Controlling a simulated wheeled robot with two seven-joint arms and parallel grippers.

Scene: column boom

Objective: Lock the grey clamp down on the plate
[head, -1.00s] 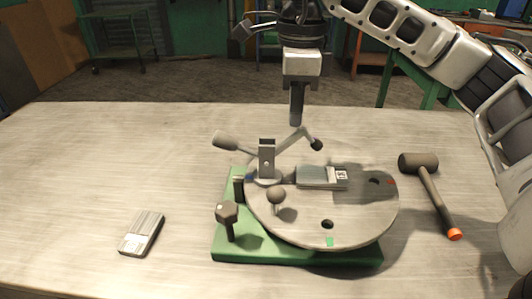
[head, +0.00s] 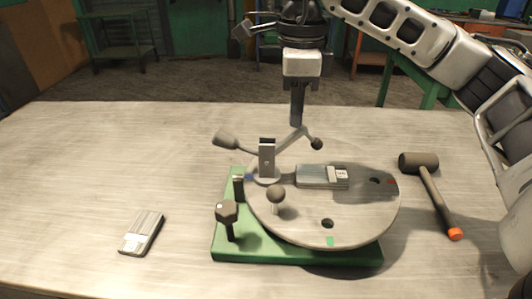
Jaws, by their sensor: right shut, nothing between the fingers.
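The grey clamp (head: 267,160) stands upright at the left of a round grey turntable disc (head: 350,222). One of its arms ends in a thick grip at the left, the other rises right to a dark knob in the air. A flat grey plate (head: 312,176) with a pale label lies on the disc, right of the clamp's post. The knob is above the plate, apart from it. My right gripper (head: 297,122) points down, shut and empty, just above the clamp's raised arm; whether it touches cannot be told. My left gripper is out of view.
The disc sits on a green base (head: 280,253) with a dark-headed bolt (head: 227,212) and a round knob (head: 276,194) nearby. A mallet (head: 430,185) lies at right, a second grey plate (head: 142,233) at left. The table's left side is mostly free.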

